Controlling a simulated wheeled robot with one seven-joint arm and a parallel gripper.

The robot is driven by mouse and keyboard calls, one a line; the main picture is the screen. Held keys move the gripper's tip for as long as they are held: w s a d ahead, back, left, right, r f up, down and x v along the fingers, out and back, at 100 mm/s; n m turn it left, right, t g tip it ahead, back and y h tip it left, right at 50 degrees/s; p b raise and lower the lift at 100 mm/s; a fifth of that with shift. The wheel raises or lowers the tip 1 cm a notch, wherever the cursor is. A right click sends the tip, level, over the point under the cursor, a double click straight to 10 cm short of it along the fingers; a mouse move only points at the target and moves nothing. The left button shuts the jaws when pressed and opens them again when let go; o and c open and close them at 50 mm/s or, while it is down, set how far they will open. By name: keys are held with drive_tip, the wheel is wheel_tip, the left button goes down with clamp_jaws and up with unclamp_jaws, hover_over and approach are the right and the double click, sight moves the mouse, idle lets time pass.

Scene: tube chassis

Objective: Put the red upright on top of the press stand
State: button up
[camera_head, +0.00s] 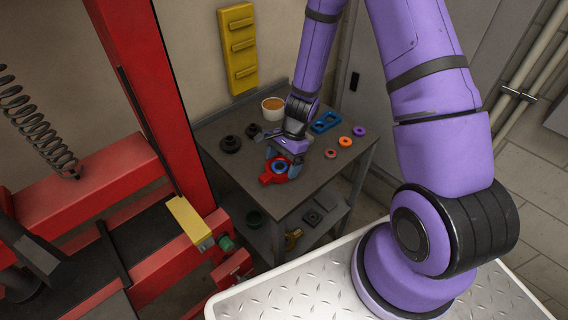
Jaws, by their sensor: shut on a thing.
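The red upright (268,180) is a small flat red part at the near left of the grey workbench top, with a blue ring (280,167) at its middle. My gripper (283,163) points down over it, its fingers shut on the red upright at the ring. Fingers and wrist hide part of it. I cannot tell whether it touches the bench top or is slightly above. A black round stepped piece (230,144) stands at the left of the bench, with a smaller black one (253,130) behind it. I cannot tell which thing is the press stand.
A large red frame (165,85) rises at left. The bench's right front is clear.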

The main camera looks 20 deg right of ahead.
drive_tip(key=shift+f, duration=0.9)
drive_tip(key=o, duration=0.9)
drive_tip(key=shift+f, duration=0.15)
drive_tip(key=shift+o, duration=0.2)
